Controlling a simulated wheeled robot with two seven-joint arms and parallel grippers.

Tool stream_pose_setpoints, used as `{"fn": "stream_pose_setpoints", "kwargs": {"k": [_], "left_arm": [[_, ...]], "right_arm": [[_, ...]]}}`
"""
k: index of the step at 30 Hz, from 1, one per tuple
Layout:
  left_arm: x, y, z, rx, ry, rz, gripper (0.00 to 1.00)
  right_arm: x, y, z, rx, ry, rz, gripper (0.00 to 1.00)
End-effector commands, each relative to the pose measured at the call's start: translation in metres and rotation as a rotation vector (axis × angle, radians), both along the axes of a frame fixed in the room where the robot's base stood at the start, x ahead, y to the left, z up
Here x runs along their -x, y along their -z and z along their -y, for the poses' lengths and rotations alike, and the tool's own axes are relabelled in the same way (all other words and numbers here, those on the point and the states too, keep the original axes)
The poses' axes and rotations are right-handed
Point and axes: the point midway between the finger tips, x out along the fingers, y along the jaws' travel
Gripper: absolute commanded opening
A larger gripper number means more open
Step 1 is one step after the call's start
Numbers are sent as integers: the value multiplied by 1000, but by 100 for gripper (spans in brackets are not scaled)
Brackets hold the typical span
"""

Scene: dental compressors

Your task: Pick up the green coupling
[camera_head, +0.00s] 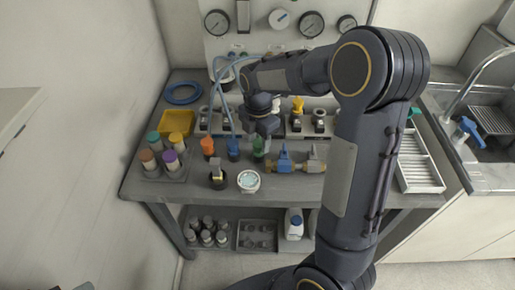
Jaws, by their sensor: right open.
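The green coupling (258,149) stands on the grey workbench (145,186), at the right end of a short row with a blue coupling (233,149) and an orange coupling (207,147). My right gripper (260,135) points down just above and behind the green coupling and is open. It hides the coupling's upper part, so I cannot tell whether the fingers touch it or stand around it. My left gripper is out of view.
A blue and brass valve (295,164) lies close to the right. A round gauge (248,181) and a small black-based fitting (218,177) are in front. Colored-cap jars (172,157) and a yellow tray (176,122) stand left. Blue hoses (216,80) hang behind.

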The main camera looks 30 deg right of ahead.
Motion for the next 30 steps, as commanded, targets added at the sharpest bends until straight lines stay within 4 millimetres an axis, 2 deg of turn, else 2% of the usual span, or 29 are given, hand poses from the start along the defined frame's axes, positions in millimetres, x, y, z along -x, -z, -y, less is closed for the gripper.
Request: {"fn": "stream_pose_setpoints", "kwargs": {"k": [1, 5, 12, 13, 21, 30], "left_arm": [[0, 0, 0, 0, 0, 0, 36], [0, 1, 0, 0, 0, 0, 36], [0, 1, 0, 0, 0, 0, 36], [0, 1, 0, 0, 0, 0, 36], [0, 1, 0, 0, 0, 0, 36], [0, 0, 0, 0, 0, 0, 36]], "right_arm": [[1, 9, 0, 1, 1, -4, 43], [0, 21, 0, 0, 2, -2, 43], [0, 23, 0, -1, 2, 1, 43], [0, 23, 0, -1, 2, 1, 42], [0, 22, 0, -1, 2, 1, 8], [0, 19, 0, 0, 2, 2, 8]]}}
